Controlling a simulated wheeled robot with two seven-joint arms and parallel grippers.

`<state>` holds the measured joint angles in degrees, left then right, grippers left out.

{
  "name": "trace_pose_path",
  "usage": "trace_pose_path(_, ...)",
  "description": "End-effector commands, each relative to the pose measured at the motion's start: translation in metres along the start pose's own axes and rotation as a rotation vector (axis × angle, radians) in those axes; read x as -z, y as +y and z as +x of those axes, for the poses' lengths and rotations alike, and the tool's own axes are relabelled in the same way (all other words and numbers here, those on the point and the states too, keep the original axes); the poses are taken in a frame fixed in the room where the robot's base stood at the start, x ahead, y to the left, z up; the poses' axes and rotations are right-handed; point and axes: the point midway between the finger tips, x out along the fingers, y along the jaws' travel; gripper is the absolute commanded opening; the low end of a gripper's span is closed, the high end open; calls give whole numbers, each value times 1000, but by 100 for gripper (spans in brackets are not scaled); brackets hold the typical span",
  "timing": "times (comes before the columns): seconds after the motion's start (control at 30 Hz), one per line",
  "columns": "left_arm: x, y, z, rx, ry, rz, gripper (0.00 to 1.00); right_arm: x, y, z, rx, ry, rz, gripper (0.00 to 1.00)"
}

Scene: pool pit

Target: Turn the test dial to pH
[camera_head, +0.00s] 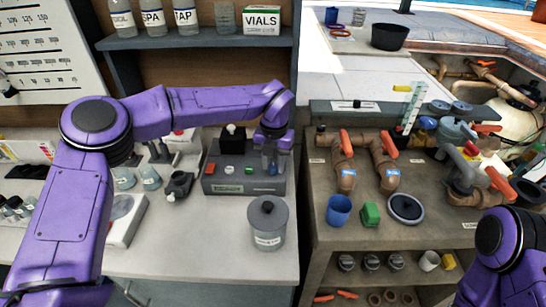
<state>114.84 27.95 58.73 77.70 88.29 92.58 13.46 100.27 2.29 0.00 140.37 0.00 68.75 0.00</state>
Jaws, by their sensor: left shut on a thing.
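The grey test unit (215,186) sits on the left bench, with a red, a white, a green and a blue part on its top and a label on its front. My left arm reaches over from the left. My left gripper (269,160) points down at the right end of the unit and is shut on the test dial there. The fingers hide the dial, and its marks and pointer cannot be read. My right arm shows at the lower right, but its gripper is out of view.
A grey lidded pot (267,226) stands in front of the unit. A small dark cup (179,184) and glass jars (149,177) stand to its left. A shelf (190,41) with bottles runs above. Pipes with orange handles fill the right bench.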

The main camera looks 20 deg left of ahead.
Motion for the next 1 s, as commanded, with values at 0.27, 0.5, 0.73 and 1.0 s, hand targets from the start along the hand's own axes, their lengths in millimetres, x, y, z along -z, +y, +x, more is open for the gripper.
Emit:
trace_pose_path(0.27, 0, 0, -4, 2, 1, 259, 3, 9, 2, -21, 0, 0, 0, 43)
trace_pose_path(0.5, 0, 0, -3, 1, 0, 479, 3, 14, 3, -34, 0, 0, 0, 43)
trace_pose_path(0.73, 0, 0, -2, 2, 0, 653, 3, 18, 4, -44, 0, 0, 0, 43)
trace_pose_path(1.0, 0, 0, -2, 1, 0, 780, 3, 21, 4, -50, 0, 0, 0, 43)
